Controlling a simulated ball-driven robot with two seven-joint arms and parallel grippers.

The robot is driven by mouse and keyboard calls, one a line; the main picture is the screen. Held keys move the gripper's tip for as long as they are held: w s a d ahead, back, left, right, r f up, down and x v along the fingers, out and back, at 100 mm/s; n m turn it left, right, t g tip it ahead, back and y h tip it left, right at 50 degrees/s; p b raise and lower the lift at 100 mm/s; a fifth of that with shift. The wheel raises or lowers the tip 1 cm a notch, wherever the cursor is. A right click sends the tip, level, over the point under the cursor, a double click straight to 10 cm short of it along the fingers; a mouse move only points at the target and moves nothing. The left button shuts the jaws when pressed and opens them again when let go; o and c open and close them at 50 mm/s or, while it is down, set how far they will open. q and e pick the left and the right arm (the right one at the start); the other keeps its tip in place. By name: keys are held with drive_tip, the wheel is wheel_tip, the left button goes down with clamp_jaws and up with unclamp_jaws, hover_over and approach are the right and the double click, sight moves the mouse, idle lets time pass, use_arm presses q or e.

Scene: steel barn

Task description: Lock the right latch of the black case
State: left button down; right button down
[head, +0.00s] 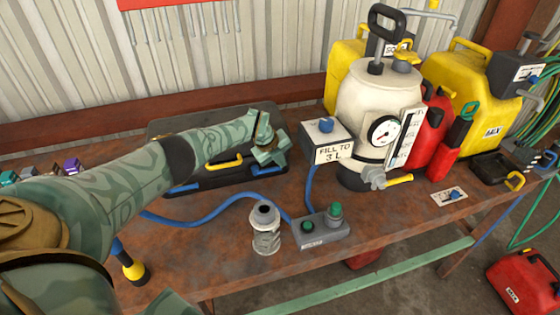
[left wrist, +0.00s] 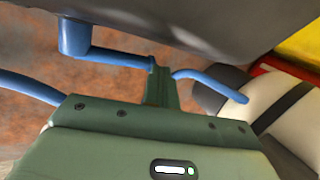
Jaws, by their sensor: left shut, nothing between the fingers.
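The black case (head: 225,184) lies closed at the back of the bench, with a yellow handle (head: 220,163) on its front. A blue latch (head: 184,188) is at the left of its front, and the blue right latch (head: 266,171) is partly covered by my gripper. My left gripper (head: 268,150) is shut and empty at the case's right end. In the left wrist view, its fingers (left wrist: 160,82) are beside the end of a blue bar (left wrist: 105,56), which appears to be the right latch; whether they touch is unclear. The dark case edge (left wrist: 220,28) is above. My right gripper is out of view.
A white sprayer (head: 375,100) and a grey box with a "fill to 3 L" label (head: 327,140) stand close to the right of my gripper. A blue hose (head: 200,218) runs in front of the case. A metal cylinder (head: 265,232) and grey button box (head: 320,230) stand nearer.

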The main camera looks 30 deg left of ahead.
use_arm(q)
drive_tip(key=shift+s+d+f, duration=0.2)
drive_tip(key=shift+f, duration=0.1)
drive_tip(key=p+v, duration=0.6)
drive_tip(key=v, duration=1)
drive_tip(key=shift+r, duration=0.45)
drive_tip(key=shift+a, duration=0.15)
